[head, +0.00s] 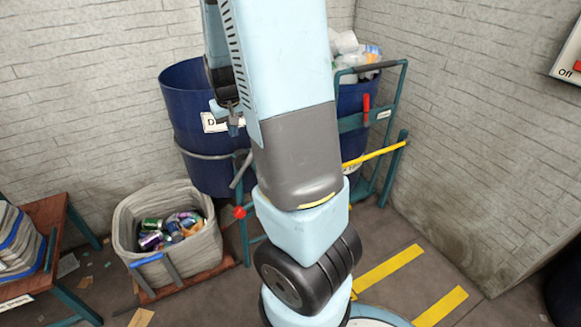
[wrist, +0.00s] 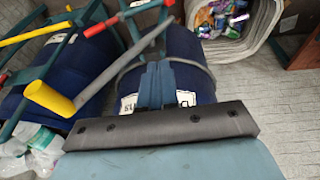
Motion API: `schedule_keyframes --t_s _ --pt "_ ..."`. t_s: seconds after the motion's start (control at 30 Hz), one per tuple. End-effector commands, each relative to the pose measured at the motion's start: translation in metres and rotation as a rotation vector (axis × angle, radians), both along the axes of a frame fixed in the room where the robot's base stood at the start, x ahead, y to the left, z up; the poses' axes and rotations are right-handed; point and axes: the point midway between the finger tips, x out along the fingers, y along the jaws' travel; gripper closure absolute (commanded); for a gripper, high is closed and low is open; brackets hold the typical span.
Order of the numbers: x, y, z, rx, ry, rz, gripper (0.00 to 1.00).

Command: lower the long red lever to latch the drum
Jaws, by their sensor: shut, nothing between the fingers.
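A dark blue drum (head: 185,100) with a white label hangs in a teal frame; it also shows in the wrist view (wrist: 188,52). A grey bar (wrist: 140,50) runs beside it. A red knob (head: 239,212) sits low at the frame's front. A red grip (head: 366,108) stands upright by the right-hand drum. I cannot tell which red part is the long lever. My gripper (head: 233,126) is shut and empty in front of the drum's label; its fingers show in the wrist view (wrist: 157,84).
A second blue drum (head: 353,103) holds pale plastic waste, with a yellow bar (head: 375,153) beside it. A grey bin (head: 128,235) of cans stands at lower left, near a wooden table (head: 52,245). Yellow floor stripes (head: 390,268) mark open floor at right. My arm hides the middle.

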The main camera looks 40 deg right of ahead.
Motion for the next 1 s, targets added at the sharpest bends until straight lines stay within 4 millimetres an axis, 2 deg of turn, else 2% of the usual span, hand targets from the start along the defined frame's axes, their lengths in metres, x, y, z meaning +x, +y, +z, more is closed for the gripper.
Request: schedule_keyframes --t_s 0.03,0.3,0.6,0.8,1.0 --pt "0.004 -0.008 -0.015 -0.019 0.018 -0.009 1.00" --pt "0.021 -0.060 -0.082 -0.138 0.079 -0.044 1.00" --pt "0.026 -0.121 -0.148 -0.306 0.147 -0.047 1.00" --pt "0.024 -0.155 -0.177 -0.410 0.182 -0.031 1.00" --pt "0.023 -0.172 -0.189 -0.465 0.197 -0.017 1.00"
